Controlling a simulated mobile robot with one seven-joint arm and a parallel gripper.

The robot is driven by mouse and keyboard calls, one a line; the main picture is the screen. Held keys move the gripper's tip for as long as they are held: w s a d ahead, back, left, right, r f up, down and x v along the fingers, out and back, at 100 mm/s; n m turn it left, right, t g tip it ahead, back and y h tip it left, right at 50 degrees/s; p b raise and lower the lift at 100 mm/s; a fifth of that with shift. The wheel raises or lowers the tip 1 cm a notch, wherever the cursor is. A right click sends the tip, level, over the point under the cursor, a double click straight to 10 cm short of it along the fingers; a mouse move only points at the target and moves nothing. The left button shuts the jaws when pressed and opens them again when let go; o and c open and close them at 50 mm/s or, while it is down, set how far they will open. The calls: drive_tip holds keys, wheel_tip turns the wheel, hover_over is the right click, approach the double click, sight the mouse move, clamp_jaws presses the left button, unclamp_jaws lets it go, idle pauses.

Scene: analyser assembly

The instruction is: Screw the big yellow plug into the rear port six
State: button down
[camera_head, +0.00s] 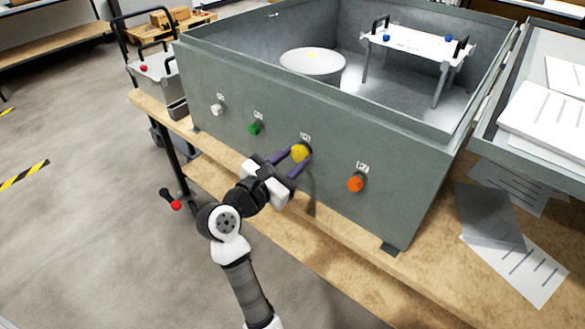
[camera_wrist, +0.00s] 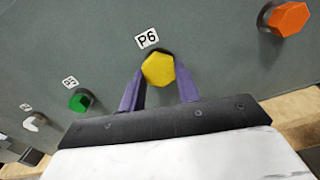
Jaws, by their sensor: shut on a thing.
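The big yellow plug (camera_head: 300,153) is at the port labelled P6 on the wall of the grey-green case (camera_head: 330,165). In the wrist view the yellow plug (camera_wrist: 158,69) shows its hexagonal head just below the P6 label (camera_wrist: 148,38). My gripper (camera_head: 292,158) is shut on the plug, with one purple finger on each side of the head. The fingers also show in the wrist view (camera_wrist: 159,88). The port itself is hidden behind the plug, so I cannot tell how deep the plug sits.
An orange plug (camera_head: 356,184) is to the right on the same wall. A green plug (camera_head: 255,128) and a white plug (camera_head: 217,109) are to the left. The case stands on a wooden table (camera_head: 345,262). Papers (camera_head: 515,268) lie at the right.

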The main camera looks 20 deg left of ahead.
drive_tip(key=shift+a+r+m+b, duration=0.1)
drive_tip(key=shift+m+b, duration=0.6)
drive_tip(key=m+b, duration=0.3)
drive_tip(key=shift+m, duration=0.3)
drive_tip(key=shift+r+m+b, duration=0.15)
drive_tip(key=shift+m+b, duration=0.2)
drive_tip(key=shift+m, duration=0.25)
drive_tip(key=shift+m+b, duration=0.5)
drive_tip(key=shift+b, duration=0.05)
drive_tip(key=m+b, duration=0.3)
drive_tip(key=shift+a+m+b, duration=0.1)
drive_tip(key=shift+m+b, duration=0.2)
drive_tip(key=c, duration=1.4)
unclamp_jaws()
drive_tip(key=o, duration=0.5)
